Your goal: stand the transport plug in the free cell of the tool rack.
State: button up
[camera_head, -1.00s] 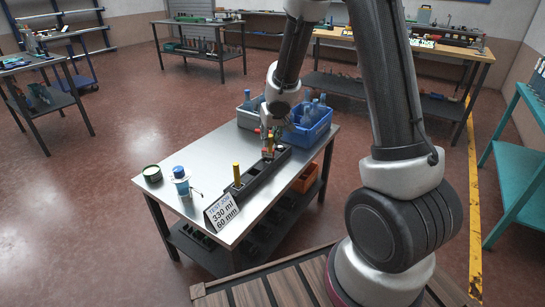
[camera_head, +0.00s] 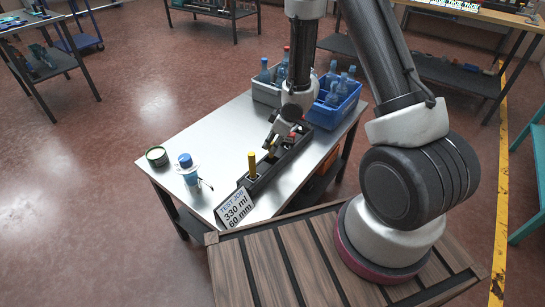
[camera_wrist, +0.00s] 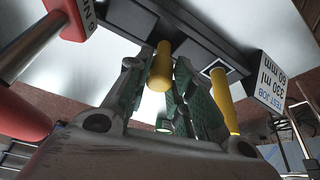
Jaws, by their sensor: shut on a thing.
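The tool rack (camera_head: 262,181) is a long dark block with cells on the metal table. A yellow cylinder (camera_head: 252,164) stands upright in its near cell; it also shows on the right in the wrist view (camera_wrist: 221,98). My gripper (camera_head: 270,146) is low over the middle of the rack. In the wrist view my gripper (camera_wrist: 160,80) is shut on a second yellow cylinder, the transport plug (camera_wrist: 160,68). The plug's far end points at the rack; I cannot tell whether it is inside a cell.
A sign (camera_head: 235,208) stands at the rack's near end. A blue crate (camera_head: 338,105) and a grey crate (camera_head: 266,92) with bottles are behind. The table's middle left is clear.

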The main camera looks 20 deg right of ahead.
notch_tip(320, 180, down, 5)
jog(key=shift+f, duration=0.1)
jog(key=shift+s, duration=0.1)
jog(key=shift+s+f, duration=0.25)
jog(key=shift+f, duration=0.15)
jog(key=shift+o, duration=0.5)
jog(key=shift+w+f, duration=0.15)
jog(key=shift+f, duration=0.15)
jog(key=o, duration=0.7)
jog(key=shift+c, duration=0.2)
